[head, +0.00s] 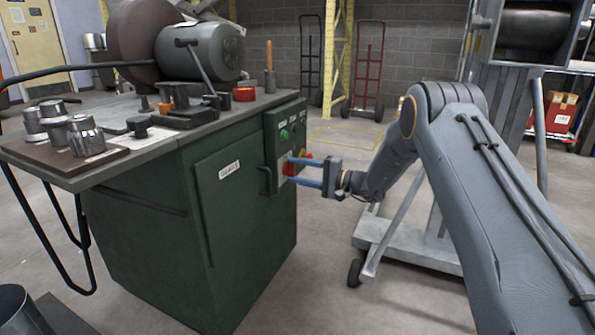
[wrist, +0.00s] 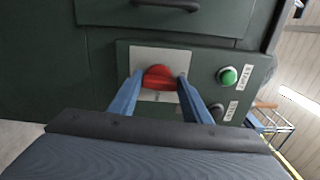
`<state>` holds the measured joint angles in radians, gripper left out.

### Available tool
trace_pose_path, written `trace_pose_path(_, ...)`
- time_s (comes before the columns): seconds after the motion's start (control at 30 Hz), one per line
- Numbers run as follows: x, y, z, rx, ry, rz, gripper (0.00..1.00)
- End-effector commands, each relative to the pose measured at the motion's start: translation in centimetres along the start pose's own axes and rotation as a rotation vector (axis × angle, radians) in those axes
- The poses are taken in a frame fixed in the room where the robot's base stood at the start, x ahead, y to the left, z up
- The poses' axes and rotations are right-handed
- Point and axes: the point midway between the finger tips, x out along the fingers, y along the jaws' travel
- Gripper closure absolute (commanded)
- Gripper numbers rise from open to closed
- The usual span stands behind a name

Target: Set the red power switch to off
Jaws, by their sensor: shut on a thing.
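The red power switch (wrist: 160,77) is a round red knob on a pale plate (wrist: 143,57) on the green machine's control panel. In the head view the switch (head: 290,168) is partly hidden by my gripper. My gripper (head: 290,170) reaches in from the right, its two blue fingers at the panel. In the wrist view my gripper (wrist: 157,80) has one finger on each side of the red knob and is shut on it. The label on the plate below the knob is mostly hidden.
A green button (wrist: 227,76) sits beside the switch on the panel. A black door handle (head: 265,180) sticks out left of the panel. The bench top (head: 150,150) holds a motor (head: 200,52) and several metal parts. A wheeled cart (head: 410,245) stands behind my arm.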

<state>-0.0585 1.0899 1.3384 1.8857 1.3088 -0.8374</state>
Motion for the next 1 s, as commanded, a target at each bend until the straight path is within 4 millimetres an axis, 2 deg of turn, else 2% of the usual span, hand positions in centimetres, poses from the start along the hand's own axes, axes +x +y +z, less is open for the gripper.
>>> trace_pose_path(0.3,-0.01,0.08,-0.01,-0.072,0.001,0.0,0.79)
trace_pose_path(0.7,-0.01,0.09,-0.01,-0.078,0.001,0.001,0.79)
trace_pose_path(0.73,-0.01,0.09,-0.01,-0.078,0.001,0.001,0.55)
trace_pose_path(0.83,-0.01,0.08,0.0,-0.078,0.0,0.001,0.38)
trace_pose_path(1.0,-0.01,0.06,0.0,-0.077,0.0,0.0,0.38)
